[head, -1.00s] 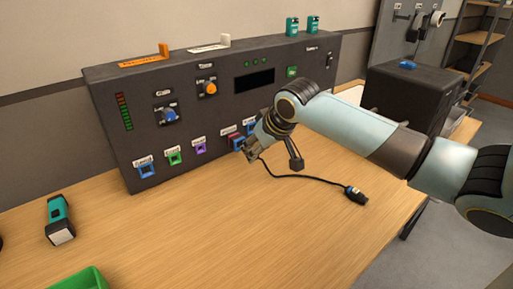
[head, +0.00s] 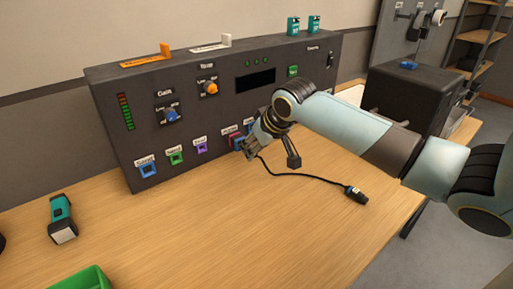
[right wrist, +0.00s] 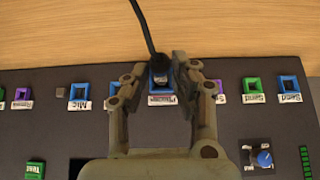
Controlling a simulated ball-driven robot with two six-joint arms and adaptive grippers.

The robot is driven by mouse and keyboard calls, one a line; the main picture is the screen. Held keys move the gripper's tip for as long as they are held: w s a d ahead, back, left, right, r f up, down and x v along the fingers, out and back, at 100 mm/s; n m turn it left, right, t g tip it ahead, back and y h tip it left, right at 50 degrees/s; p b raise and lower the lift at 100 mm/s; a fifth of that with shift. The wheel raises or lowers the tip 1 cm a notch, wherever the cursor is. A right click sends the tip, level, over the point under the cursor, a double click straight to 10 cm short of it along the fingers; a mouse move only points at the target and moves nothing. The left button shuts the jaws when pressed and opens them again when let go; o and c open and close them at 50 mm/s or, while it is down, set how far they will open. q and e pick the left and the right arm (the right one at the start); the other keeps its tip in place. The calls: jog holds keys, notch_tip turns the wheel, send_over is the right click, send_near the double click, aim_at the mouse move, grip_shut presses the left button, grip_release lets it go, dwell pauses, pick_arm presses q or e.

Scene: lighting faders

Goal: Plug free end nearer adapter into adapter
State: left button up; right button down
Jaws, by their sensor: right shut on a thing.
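My right gripper (head: 251,151) is at the panel's lower socket row. It is shut on the cable's other end, a black plug (right wrist: 160,72). In the right wrist view, this plug lies between the fingers, in front of a blue-framed socket (right wrist: 150,98). I cannot tell whether the plug is inside the socket, or which part is the adapter. My left gripper is not in view.
The dark control panel (head: 215,112) stands on the wooden table (head: 215,215), with several coloured sockets, two knobs and a screen. A teal torch (head: 61,218) and a green tray (head: 82,281) are at the left. A black box (head: 405,97) stands at the right. The front middle is clear.

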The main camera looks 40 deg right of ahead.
jog(key=shift+w, duration=0.45)
dwell(0.6)
jog(key=shift+w+d+r+p, duration=0.1)
jog(key=shift+w+p, duration=0.15)
jog(key=shift+p, duration=0.25)
dwell(0.7)
jog(key=c, duration=1)
grip_release()
jog(key=shift+w, duration=0.15)
jog(key=v, duration=1.2)
